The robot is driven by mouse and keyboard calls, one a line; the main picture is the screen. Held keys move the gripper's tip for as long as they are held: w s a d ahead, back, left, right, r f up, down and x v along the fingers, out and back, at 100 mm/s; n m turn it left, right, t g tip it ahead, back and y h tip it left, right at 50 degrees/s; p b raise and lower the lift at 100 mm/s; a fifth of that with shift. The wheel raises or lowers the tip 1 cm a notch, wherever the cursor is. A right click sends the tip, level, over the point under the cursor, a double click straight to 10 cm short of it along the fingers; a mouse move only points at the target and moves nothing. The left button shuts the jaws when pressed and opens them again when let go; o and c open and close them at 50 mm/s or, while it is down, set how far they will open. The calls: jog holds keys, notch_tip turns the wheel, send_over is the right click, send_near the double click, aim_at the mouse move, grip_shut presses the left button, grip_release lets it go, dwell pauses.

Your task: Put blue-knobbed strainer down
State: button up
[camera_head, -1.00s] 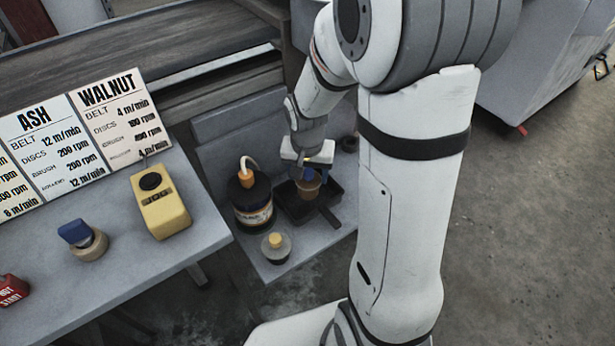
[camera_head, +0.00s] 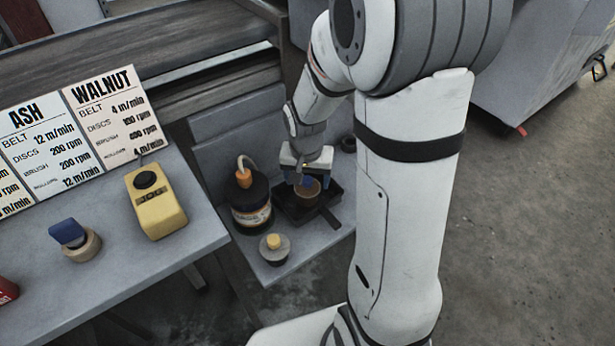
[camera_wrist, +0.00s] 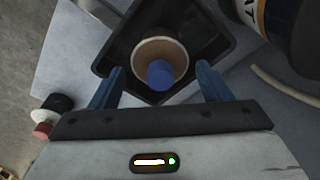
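The blue-knobbed strainer is a tan round cup (camera_wrist: 143,55) with a blue knob (camera_wrist: 160,74), seen from above in the wrist view. It stands in the black tray (camera_wrist: 108,58); the tan cup also shows in the head view (camera_head: 309,193). My gripper (camera_head: 303,178) is over the tray. Its two blue fingers are spread wide in the wrist view, one on each side of the knob, with visible gaps and no contact that I can see. The underside of the strainer is hidden.
A dark bottle (camera_head: 250,205) with an orange cap stands close left of the tray. A yellow-knobbed jar (camera_head: 274,249) sits at the shelf's front. A dark round item (camera_head: 348,144) is behind right. A yellow JOG box (camera_head: 155,205) stands on the left table.

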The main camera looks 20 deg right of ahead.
aim_at(306, 192)
jog(key=shift+o, duration=1)
notch_tip(306, 192, up, 13)
jog(key=s+p, duration=0.1)
jog(key=p, duration=0.3)
jog(key=s+r+n, duration=0.1)
jog(key=s+n, duration=0.1)
jog(key=s, duration=0.4)
jog(key=s+a+r+n, duration=0.1)
jog(key=s+r+n, duration=0.1)
jog(key=s, duration=0.5)
jog(key=shift+s+a+n+y, duration=0.2)
jog(key=shift+s+n+y, duration=0.1)
jog(key=shift+n, duration=0.3)
